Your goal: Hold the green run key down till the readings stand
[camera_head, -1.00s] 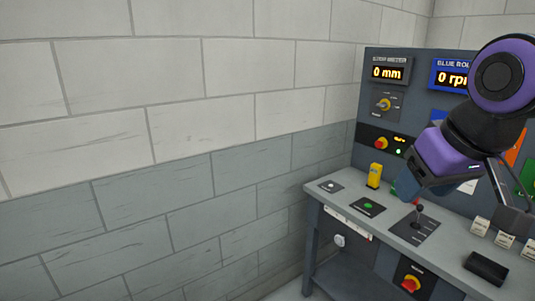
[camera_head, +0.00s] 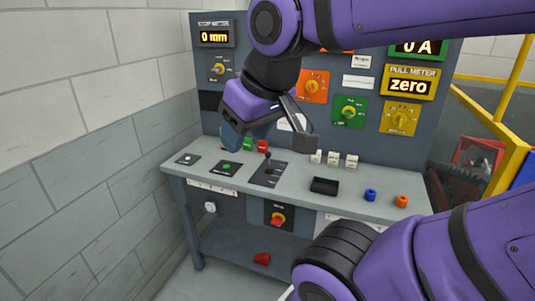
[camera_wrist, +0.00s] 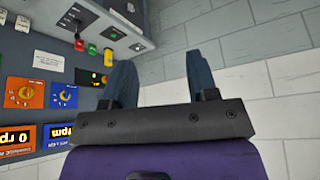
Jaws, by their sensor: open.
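The green run key looks to be the round green button (camera_head: 226,168) on a black plate at the left of the grey bench. It also shows in the wrist view (camera_wrist: 113,36); its label is too small to read. My gripper (camera_head: 246,140) is open and empty, above and behind the bench top near this button, touching nothing that I can see. In the wrist view its two blue-grey fingers (camera_wrist: 162,72) stand wide apart against the wall. The left display (camera_head: 214,38) reads 0 mm, the pull meter (camera_head: 408,86) reads zero and another display (camera_head: 417,47) reads 0 A.
A black lever (camera_head: 268,166) stands right of the button, and a plate with a white button (camera_head: 187,159) lies left of it. A black tray (camera_head: 324,186), blue (camera_head: 370,195) and orange (camera_head: 401,201) pieces sit farther right. A yellow rail (camera_head: 515,110) stands at right.

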